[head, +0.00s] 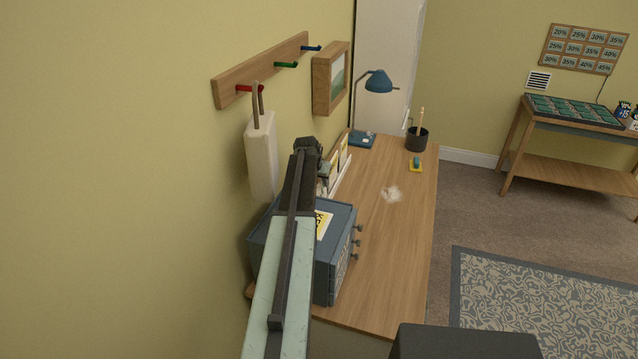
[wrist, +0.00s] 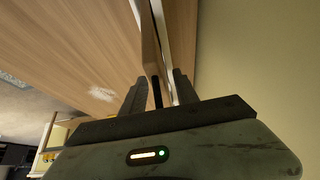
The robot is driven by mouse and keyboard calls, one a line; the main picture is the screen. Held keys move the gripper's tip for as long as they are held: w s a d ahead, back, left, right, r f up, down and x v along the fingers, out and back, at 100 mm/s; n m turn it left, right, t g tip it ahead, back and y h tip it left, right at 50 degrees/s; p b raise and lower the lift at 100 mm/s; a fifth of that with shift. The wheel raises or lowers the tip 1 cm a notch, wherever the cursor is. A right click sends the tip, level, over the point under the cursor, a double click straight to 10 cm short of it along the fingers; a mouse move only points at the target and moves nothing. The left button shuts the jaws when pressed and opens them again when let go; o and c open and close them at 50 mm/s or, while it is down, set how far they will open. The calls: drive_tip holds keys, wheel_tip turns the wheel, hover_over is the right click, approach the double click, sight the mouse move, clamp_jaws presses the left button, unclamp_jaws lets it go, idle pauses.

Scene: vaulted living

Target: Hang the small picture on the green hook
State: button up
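The green hook (head: 287,65) is the middle hook on a wooden wall rail (head: 262,70), with nothing on it. Small framed pictures (head: 343,152) stand upright in a white rack on the desk, partly hidden behind my gripper (head: 312,160). Which one is the small picture I cannot tell. In the wrist view my gripper (wrist: 158,85) points down at the rack, fingers apart. A thin wooden frame edge (wrist: 150,45) lies between them, next to a white strip (wrist: 162,35). A gap shows on the right finger's side, so no grip is visible.
A pale bag (head: 261,160) hangs from the red hook (head: 245,88). The blue hook (head: 313,48) is bare. A wooden box frame (head: 330,80) is on the wall right of the rail.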

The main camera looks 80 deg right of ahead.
drive_tip(key=p+v, duration=0.4)
drive_tip(key=v, duration=0.1)
drive_tip(key=p+v, duration=0.3)
drive_tip(key=shift+s, duration=0.3)
drive_tip(key=shift+f, duration=0.1)
